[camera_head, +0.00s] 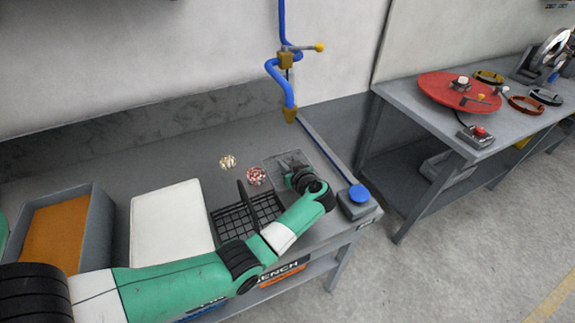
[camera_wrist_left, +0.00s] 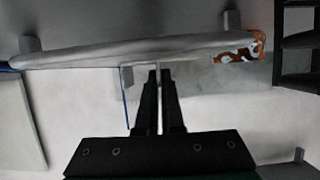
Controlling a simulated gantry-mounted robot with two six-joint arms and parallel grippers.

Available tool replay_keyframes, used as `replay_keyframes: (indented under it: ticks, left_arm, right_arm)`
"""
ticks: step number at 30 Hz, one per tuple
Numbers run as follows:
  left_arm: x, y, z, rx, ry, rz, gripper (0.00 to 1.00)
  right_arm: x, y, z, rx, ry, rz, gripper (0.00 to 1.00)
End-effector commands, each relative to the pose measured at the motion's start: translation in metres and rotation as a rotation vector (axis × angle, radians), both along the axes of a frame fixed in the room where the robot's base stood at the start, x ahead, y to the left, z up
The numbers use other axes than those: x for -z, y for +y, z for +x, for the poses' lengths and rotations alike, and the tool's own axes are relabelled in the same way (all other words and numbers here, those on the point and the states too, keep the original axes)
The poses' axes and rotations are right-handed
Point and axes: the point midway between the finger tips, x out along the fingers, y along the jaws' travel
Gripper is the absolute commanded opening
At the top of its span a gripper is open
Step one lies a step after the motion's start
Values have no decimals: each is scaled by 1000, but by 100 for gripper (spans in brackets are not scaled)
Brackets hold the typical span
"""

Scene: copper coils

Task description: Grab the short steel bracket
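My left gripper (camera_head: 293,165) is low over a pale grey tray or plate (camera_head: 318,172) at the right end of the workbench. In the left wrist view, its two dark fingers (camera_wrist_left: 160,75) are close together, with a thin pale strip between them. I cannot tell whether that strip is a held part or background showing through. A long grey metal-looking piece (camera_wrist_left: 130,52) lies across the view just beyond the fingertips. I cannot make out for certain which piece is the short steel bracket. My right gripper is in neither view.
A red-and-white pile (camera_head: 256,176), a pale pile (camera_head: 228,162) and a black mesh rack (camera_head: 232,219) are left of the gripper. A blue button box (camera_head: 356,200) stands to its right. A white board (camera_head: 170,225) and grey bin (camera_head: 93,225) lie farther left.

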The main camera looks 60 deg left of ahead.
Motion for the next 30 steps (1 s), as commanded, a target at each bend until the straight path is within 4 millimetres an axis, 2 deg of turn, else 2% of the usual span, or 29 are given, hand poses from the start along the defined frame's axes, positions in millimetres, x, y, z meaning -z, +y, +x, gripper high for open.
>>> replay_keyframes:
  ticks: [5,10,11,15,17,21,24,30]
  left_arm:
    - [-12,0,0,0,0,0,0]
    - [-42,0,0,0,-1,1,0]
    - [-47,-3,-5,0,-2,1,0]
    - [-89,-21,-31,1,-3,1,0]
    - [-105,-28,-43,1,-3,1,0]
    - [-117,-51,-78,1,3,0,0]
    - [-124,-63,-97,2,1,0,0]
    - [-130,-75,-116,1,2,0,0]
  right_arm:
    - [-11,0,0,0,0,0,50]
    - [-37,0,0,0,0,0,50]
    - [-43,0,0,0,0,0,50]
    - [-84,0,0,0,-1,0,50]
    - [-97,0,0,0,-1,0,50]
    - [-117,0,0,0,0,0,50]
    - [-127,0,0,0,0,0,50]
    - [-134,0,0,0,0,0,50]
